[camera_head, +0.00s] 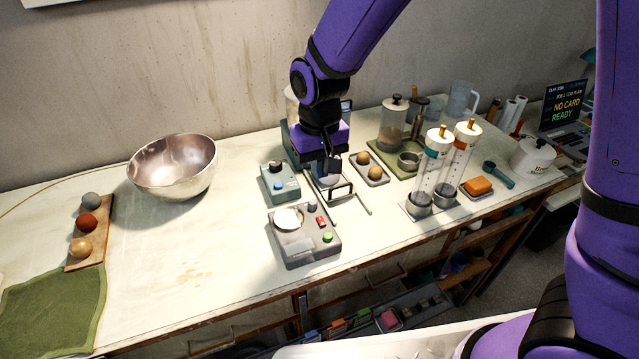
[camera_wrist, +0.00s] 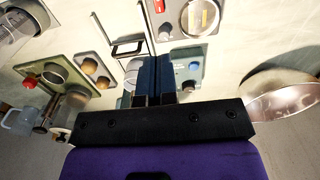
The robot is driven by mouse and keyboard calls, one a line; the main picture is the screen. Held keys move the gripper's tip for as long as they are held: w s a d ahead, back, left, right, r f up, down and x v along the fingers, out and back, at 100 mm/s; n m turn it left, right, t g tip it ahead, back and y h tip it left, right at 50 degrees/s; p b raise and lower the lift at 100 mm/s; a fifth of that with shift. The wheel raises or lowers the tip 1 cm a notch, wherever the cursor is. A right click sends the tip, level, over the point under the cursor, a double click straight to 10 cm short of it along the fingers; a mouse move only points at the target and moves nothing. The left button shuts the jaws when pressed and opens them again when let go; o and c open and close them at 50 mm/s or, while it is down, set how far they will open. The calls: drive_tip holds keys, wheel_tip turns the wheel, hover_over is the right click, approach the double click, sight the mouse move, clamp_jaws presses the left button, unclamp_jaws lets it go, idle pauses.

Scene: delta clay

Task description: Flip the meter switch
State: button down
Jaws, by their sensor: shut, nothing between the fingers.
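A grey box (camera_head: 305,250) with a round white plate, a red switch (camera_head: 320,221), a green button (camera_head: 327,237) and a grey knob stands near the table's front edge. In the wrist view this box (camera_wrist: 209,24) is at the top, with the red switch (camera_wrist: 160,6) partly cut by the edge. A smaller blue-grey box (camera_head: 281,184) with a black knob stands behind it. I cannot tell for certain which control is the meter switch. My gripper (camera_head: 326,183) is shut and empty, pointing down behind the grey box and right of the smaller box, apart from the red switch.
A thin metal frame (camera_head: 341,192) stands close by my gripper. A tray with brown balls (camera_head: 371,168), two tall cylinders (camera_head: 433,165) and a glass jar (camera_head: 392,125) stand to the right.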

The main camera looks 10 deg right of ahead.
sight(320, 218)
wheel_tip(320, 218, down, 13)
drive_tip(key=shift+r, duration=0.1)
idle(0.4)
